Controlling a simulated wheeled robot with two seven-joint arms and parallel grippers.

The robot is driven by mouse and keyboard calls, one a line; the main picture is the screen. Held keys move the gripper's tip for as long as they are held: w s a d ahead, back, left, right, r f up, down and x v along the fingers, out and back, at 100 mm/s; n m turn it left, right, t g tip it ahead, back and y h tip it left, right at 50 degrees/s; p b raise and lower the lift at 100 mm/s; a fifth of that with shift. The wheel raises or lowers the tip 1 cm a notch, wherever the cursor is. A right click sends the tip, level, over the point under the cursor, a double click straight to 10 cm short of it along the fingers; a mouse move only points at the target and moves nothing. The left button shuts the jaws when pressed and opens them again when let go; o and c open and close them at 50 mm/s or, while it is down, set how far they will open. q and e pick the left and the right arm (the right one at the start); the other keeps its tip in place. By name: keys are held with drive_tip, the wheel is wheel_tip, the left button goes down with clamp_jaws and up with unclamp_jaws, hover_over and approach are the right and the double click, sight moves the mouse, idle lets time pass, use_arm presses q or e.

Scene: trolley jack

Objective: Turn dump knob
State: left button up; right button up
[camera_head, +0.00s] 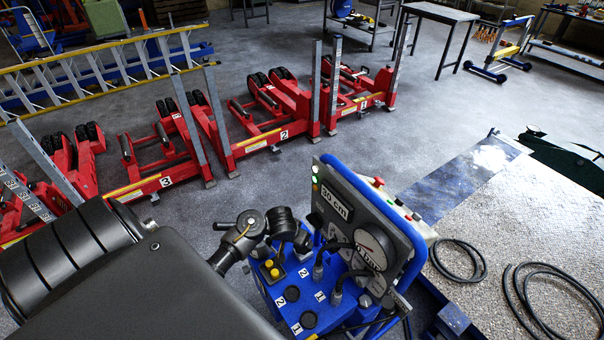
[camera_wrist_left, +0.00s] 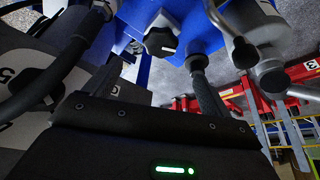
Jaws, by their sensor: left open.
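A black knob (camera_wrist_left: 160,42) with a white mark sits on the blue pump unit in the left wrist view. My left gripper (camera_wrist_left: 166,82) is open and empty, its two dark fingers pointing toward the knob from below. The knob is beyond the fingertips and roughly between them; I cannot tell whether they touch. In the head view my grey left arm fills the lower left, and its gripper is hidden.
Several red jacks (camera_head: 277,118) stand behind. Open grey floor lies between jacks and unit.

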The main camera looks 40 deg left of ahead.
use_arm(q)
drive_tip(key=b+x, duration=0.3)
drive_tip(key=x, duration=0.8)
drive_tip(key=shift+s+a, duration=0.1)
drive_tip(key=c, duration=1)
